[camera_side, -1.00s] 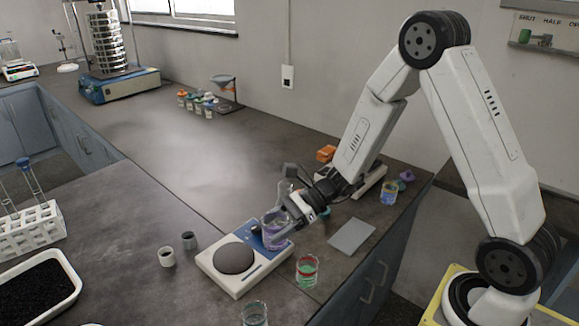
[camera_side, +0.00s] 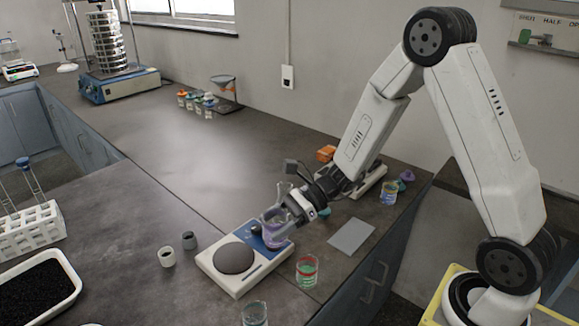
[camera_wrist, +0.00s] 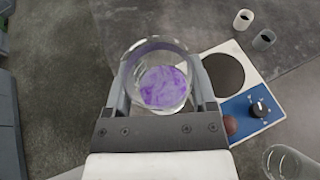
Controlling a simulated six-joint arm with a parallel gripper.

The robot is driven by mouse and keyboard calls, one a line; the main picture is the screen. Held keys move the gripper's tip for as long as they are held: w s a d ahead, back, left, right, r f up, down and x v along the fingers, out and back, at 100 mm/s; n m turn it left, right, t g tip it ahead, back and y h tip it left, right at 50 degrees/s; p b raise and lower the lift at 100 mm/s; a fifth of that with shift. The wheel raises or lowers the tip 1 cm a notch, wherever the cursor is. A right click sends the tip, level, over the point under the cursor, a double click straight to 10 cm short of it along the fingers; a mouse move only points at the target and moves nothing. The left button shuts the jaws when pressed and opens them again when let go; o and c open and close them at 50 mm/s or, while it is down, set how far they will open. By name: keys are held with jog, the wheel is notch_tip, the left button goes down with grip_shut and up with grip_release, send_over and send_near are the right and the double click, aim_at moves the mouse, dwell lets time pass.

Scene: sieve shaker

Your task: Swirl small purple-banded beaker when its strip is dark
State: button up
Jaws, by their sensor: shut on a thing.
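A glass beaker with purple liquid (camera_side: 271,238) is in my gripper (camera_side: 283,221), which is shut on it. In the side view it is at the right end of the shaker, over its blue panel; whether it touches cannot be told. In the wrist view the beaker (camera_wrist: 158,78) stands between the two fingers of my gripper (camera_wrist: 160,85), with swirly purple liquid inside. The shaker (camera_side: 235,257) has a dark round pad and a blue panel with a black knob (camera_wrist: 257,108). A reddish-brown spot (camera_wrist: 231,125) shows on the panel. I cannot make out a strip.
A red-banded beaker with green contents (camera_side: 307,271) stands just right of the shaker. Another beaker (camera_side: 254,314) is at the front edge. A blue-liquid beaker (camera_side: 389,192) and a grey mat (camera_side: 352,235) lie farther right. Two small cups (camera_side: 167,257) stand left.

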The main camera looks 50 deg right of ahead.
jog(key=shift+r, duration=2.1)
jog(key=shift+w, duration=0.1)
